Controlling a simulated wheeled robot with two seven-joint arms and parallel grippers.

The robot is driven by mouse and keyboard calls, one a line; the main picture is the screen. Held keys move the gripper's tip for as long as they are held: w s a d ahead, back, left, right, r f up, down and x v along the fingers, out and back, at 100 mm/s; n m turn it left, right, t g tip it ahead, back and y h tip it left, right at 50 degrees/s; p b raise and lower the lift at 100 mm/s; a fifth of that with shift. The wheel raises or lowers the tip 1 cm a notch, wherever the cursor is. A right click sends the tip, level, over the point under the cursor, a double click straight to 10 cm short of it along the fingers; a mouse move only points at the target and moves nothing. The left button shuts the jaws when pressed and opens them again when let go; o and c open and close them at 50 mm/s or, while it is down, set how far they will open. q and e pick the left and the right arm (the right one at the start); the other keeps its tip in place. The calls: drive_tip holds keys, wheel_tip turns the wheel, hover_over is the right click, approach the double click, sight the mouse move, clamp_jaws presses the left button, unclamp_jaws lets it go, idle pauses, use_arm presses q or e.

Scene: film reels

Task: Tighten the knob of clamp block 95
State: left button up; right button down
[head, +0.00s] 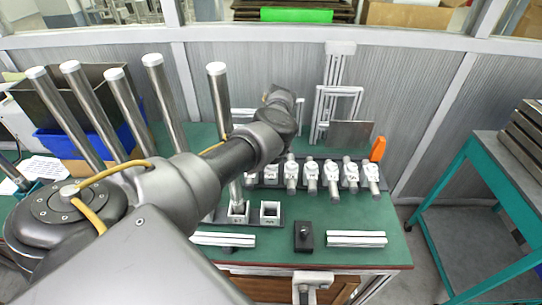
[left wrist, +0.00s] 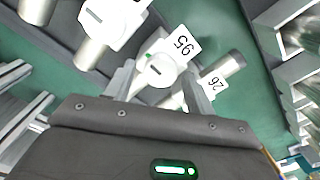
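Clamp block 95 (left wrist: 180,45) is in the left wrist view, a white block with a printed "95" label. Its round white knob (left wrist: 157,72) has a dark slot and a green dot. My left gripper (left wrist: 160,76) has its two grey fingers apart, one on each side of the knob; contact cannot be told. Clamp block 26 (left wrist: 211,86) lies just beyond the right finger. In the head view my left arm reaches over the row of clamp blocks (head: 331,172), and its fingers are hidden there. The labels are too small to read there. My right gripper is not in view.
Tall capped metal tubes (head: 217,100) stand at the left. An orange item (head: 378,149) is at the row's right end. A black block with a knob (head: 304,236) and pale rails (head: 356,239) lie on the front of the green table (head: 275,259).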

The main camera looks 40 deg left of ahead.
use_arm(q)
drive_tip(key=shift+o, duration=0.2)
drive_tip(key=shift+r, duration=0.1)
drive_tip(key=shift+r, duration=0.35)
wheel_tip(320, 180, up, 10)
drive_tip(key=p, duration=0.4)
